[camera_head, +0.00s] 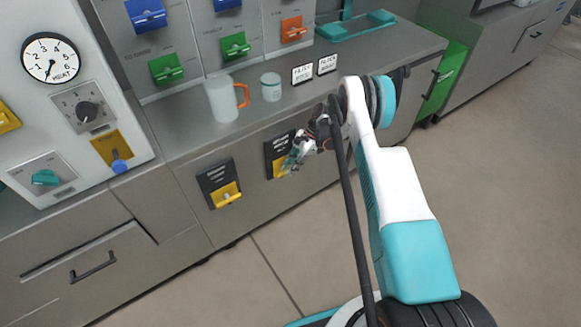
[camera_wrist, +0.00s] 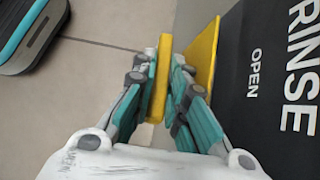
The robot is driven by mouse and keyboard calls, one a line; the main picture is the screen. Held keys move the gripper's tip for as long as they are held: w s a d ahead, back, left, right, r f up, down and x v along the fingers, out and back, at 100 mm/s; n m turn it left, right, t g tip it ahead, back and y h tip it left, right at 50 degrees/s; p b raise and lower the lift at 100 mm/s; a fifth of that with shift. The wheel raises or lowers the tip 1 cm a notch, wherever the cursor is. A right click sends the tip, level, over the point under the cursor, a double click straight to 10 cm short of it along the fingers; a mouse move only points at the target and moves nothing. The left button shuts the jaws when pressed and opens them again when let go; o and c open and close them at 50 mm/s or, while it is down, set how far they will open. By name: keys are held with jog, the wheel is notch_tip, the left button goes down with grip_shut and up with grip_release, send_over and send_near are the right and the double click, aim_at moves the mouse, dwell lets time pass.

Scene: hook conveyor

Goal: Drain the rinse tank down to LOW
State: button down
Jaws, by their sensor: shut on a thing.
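The rinse panel is a black plate (camera_wrist: 285,70) lettered "RINSE" and "OPEN" in the wrist view, with a yellow part (camera_wrist: 201,62) beside it. My gripper (camera_wrist: 162,66) is shut on a yellow handle (camera_wrist: 157,100), which stands between its fingers with a pale end showing. In the head view my gripper (camera_head: 296,153) is at the right-hand black panel (camera_head: 279,146) on the cabinet front and hides part of it. The handle itself is mostly hidden there. No tank level reading can be made out.
A similar black panel (camera_head: 215,177) with a yellow lever (camera_head: 227,195) is to the left. A pitcher (camera_head: 222,100) with an orange handle, a small jar (camera_head: 271,87) and two label cards (camera_head: 314,70) stand on the counter above. The floor (camera_head: 480,200) is clear at right.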

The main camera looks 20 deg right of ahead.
jog(key=c, duration=1.6)
grip_release()
jog(key=v, duration=1.2)
jog(key=shift+w+d, duration=0.1)
